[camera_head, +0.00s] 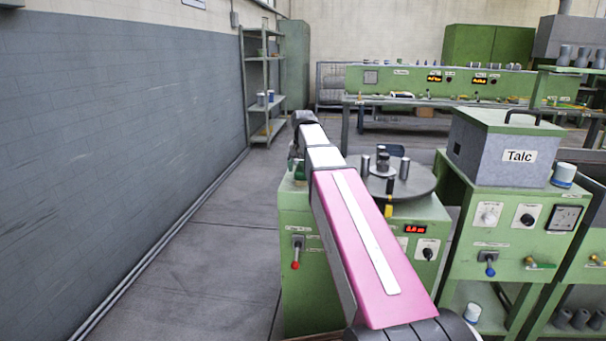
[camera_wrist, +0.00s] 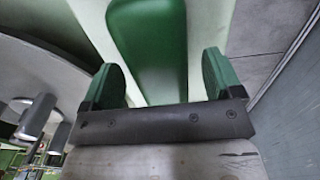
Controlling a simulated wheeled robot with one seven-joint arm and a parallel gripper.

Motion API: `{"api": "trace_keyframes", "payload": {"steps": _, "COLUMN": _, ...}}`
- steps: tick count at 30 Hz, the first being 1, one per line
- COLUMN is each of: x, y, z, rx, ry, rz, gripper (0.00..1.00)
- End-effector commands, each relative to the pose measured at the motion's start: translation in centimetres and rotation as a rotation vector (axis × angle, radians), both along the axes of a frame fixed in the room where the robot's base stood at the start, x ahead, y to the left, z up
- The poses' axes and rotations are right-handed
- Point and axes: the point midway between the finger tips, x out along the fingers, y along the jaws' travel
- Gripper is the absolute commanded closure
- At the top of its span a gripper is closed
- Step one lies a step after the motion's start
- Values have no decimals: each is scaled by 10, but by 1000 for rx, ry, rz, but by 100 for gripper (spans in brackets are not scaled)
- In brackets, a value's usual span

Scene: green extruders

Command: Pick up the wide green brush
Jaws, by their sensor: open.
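The wide green brush (camera_wrist: 150,45) shows in the wrist view as a dark green rounded body at the upper middle, cut off by the top edge. A small dark green part (camera_head: 300,171) that looks like it shows in the head view beside my arm, at the left of a green machine's top. My gripper (camera_wrist: 166,72) is open, with one green-padded finger on each side of the brush in the picture. Gaps show on both sides. I cannot tell how deep the brush sits between the fingers. My arm hides most of the gripper in the head view.
A round grey turntable (camera_head: 412,186) with metal cylinders stands right of my arm; it also shows at the left of the wrist view (camera_wrist: 40,75). A Talc box (camera_head: 478,140) is farther right. A grey wall (camera_head: 120,130) bounds the left, with clear floor (camera_head: 210,230) beside it.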

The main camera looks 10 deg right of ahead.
Motion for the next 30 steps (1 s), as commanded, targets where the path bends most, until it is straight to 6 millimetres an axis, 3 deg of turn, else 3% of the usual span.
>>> {"api": "trace_keyframes", "payload": {"steps": 6, "x": 0, "y": 0, "z": -1, "rx": 0, "ry": -1, "rz": 0, "gripper": 15}}
{"api": "trace_keyframes", "payload": {"steps": 11, "x": 0, "y": 0, "z": -1, "rx": 0, "ry": -1, "rz": 0, "gripper": 67}}
{"api": "trace_keyframes", "payload": {"steps": 12, "x": 0, "y": 0, "z": -1, "rx": 0, "ry": -1, "rz": 0, "gripper": 71}}
{"api": "trace_keyframes", "payload": {"steps": 23, "x": 0, "y": 0, "z": 1, "rx": 0, "ry": -1, "rz": 0, "gripper": 71}}
{"api": "trace_keyframes", "payload": {"steps": 30, "x": 1, "y": 0, "z": 22, "rx": 0, "ry": -3, "rz": 0, "gripper": 71}}
